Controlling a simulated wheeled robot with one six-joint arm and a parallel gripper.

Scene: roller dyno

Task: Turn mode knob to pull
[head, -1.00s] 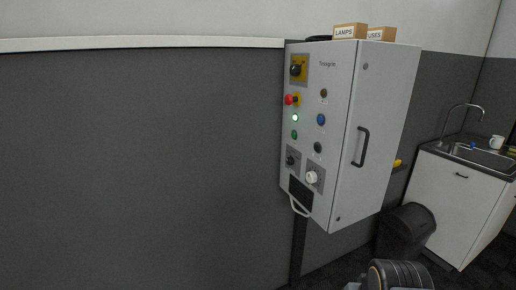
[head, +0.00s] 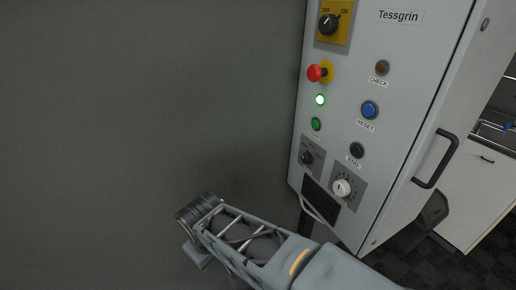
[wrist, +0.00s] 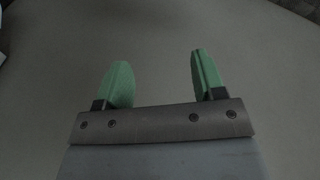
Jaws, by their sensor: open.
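The control cabinet (head: 388,150) fills the right half of the head view. Low on its front is a small black knob (head: 307,158) on a grey plate, its markings too small to read. A white knob (head: 342,188) sits on a dial plate to its lower right. I cannot tell for certain which one is the mode knob; no mode label is legible. My gripper (wrist: 158,62) shows in the wrist view with two green fingers apart and nothing between them. It faces a plain grey surface, and no knob shows there. In the head view my arm is below and left of the knobs.
A door handle (head: 435,160) and a lower loop handle (head: 318,207) project. The left wall is bare.

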